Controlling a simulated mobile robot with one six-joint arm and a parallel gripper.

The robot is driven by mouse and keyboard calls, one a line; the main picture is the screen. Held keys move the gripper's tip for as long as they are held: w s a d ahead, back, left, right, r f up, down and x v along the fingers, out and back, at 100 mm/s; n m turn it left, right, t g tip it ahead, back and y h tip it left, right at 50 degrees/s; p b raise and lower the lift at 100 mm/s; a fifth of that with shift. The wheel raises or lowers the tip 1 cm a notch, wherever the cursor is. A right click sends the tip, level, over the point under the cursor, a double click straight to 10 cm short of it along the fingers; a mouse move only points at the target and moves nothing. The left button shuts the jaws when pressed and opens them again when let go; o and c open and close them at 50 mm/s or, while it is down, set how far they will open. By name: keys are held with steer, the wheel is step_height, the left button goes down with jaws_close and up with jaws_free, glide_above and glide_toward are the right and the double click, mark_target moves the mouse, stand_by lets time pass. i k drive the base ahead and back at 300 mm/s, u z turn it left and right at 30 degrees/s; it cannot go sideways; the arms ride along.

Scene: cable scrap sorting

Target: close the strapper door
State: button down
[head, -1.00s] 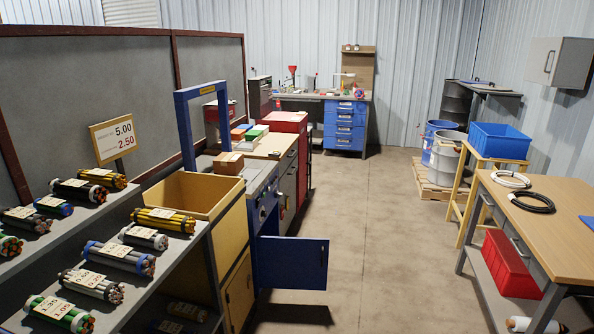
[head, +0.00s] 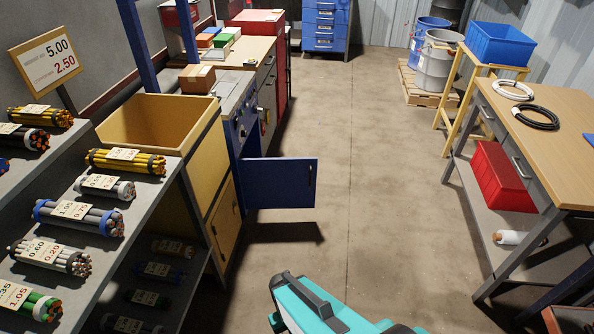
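The strapper (head: 238,110) stands left of centre in the head view, a blue machine with a grey top and a blue frame rising from it. Its blue door (head: 280,184) stands wide open, swung out over the floor to the right, with a dark handle near its free edge. The opening behind the door is partly visible. A teal and dark part of my arm shows at the bottom edge, below the door and apart from it. My gripper is not in view.
A yellow bin (head: 165,125) and a shelf of cable bundles (head: 120,217) stand left of the door. A wooden workbench (head: 560,130) with a red crate (head: 502,178) beneath is on the right. The concrete floor (head: 370,160) between is clear.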

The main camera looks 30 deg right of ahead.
mark_target(267, 183)
steer(key=u, duration=0.35)
steer(key=i, duration=1)
steer(key=u, duration=0.3)
